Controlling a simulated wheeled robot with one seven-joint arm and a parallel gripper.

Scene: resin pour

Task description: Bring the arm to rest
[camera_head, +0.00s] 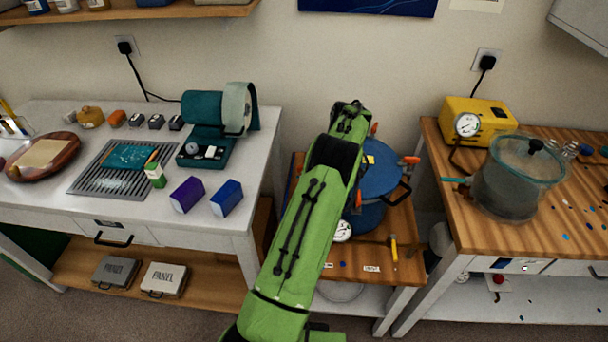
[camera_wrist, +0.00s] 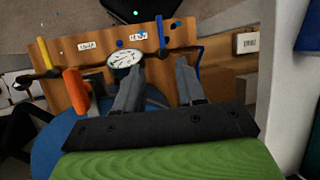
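My green arm (camera_head: 305,220) reaches up through the middle of the head view, in front of a blue pot (camera_head: 378,175) on a low wooden stand (camera_head: 405,225). The arm hides part of the pot and stand. My gripper (camera_wrist: 158,66) shows in the wrist view with its two grey fingers apart and nothing between them. It is over the stand, near a round white gauge (camera_wrist: 124,60) and the blue pot (camera_wrist: 60,135). I cannot make out the fingers in the head view.
A white bench (camera_head: 50,195) on the left holds a teal machine (camera_head: 205,120), purple box (camera_head: 187,194) and blue box (camera_head: 227,197). A wooden-topped bench (camera_head: 450,215) on the right carries a yellow pump (camera_head: 487,117) and a clear-walled chamber (camera_head: 505,185). A yellow-handled tool (camera_head: 394,250) lies on the stand.

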